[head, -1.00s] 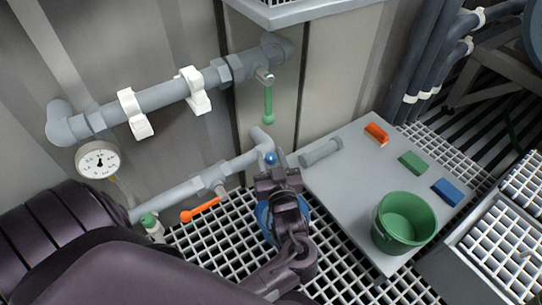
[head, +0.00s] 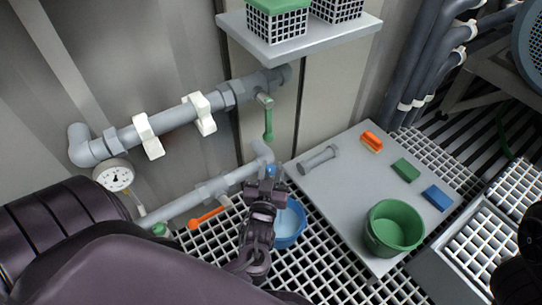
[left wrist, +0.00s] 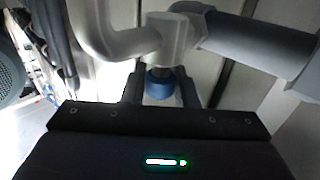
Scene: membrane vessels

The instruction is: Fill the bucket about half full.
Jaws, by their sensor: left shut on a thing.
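A blue bucket (head: 291,238) stands on the grating under the pipe end, partly hidden by my left gripper. Its inside looks pale blue; I cannot tell a water level. My left gripper (head: 268,183) is shut on a blue knob (head: 270,170) at the end of the lower grey pipe. In the left wrist view the blue knob (left wrist: 160,83) sits between the fingers, below a grey pipe fitting (left wrist: 172,38). A green bucket (head: 394,229) stands on the grey platform. My right gripper is not clearly in view.
A green lever (head: 268,124) hangs from the upper pipe and an orange lever (head: 207,217) is on the lower one. A shelf (head: 300,45) juts out above.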

